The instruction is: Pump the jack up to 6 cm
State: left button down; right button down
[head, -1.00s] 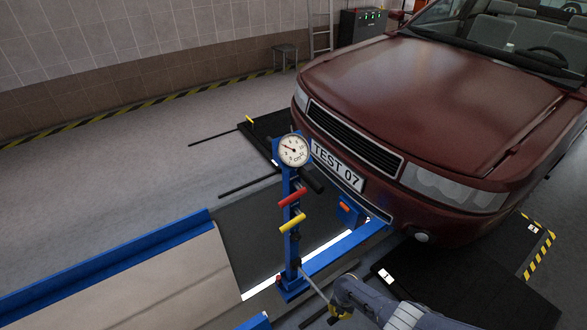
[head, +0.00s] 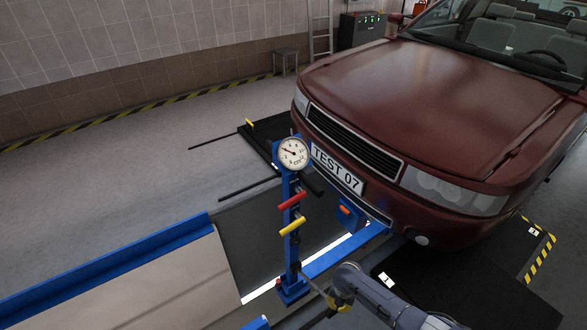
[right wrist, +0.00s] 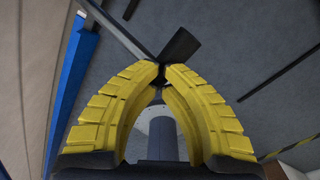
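The blue jack (head: 291,247) stands upright in front of the car, its beam running right under the bumper. A red handle (head: 292,200) and a yellow handle (head: 292,226) stick out of the post. A thin grey lever (head: 313,283) slopes from the post's foot to my right gripper (head: 339,304). In the right wrist view the yellow fingers (right wrist: 161,72) close around the lever's black grip (right wrist: 180,45). My left gripper is not in view.
The dark red car (head: 430,105) fills the upper right, close behind the jack. A blue rail (head: 110,262) edges the pit at the left. A stool (head: 285,60) stands by the wall. The grey floor at the left is clear.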

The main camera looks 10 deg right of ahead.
jog(key=w+a+r, duration=0.1)
jog(key=w+r, duration=0.2)
jog(key=r, duration=0.3)
jog(key=shift+w+a+r, duration=0.15)
jog(key=shift+a+r, duration=0.15)
jog(key=shift+r, duration=0.05)
dwell(0.5)
jog(key=shift+s+d+f, duration=0.3)
jog(key=shift+s+f, duration=0.35)
jog(key=shift+f, duration=0.65)
jog(key=shift+s+d+f, duration=0.25)
jog(key=shift+s+f, duration=0.35)
jog(key=shift+f, duration=0.7)
jog(key=shift+s+d+f, duration=0.3)
jog(key=shift+s+f, duration=0.35)
jog(key=shift+f, duration=0.65)
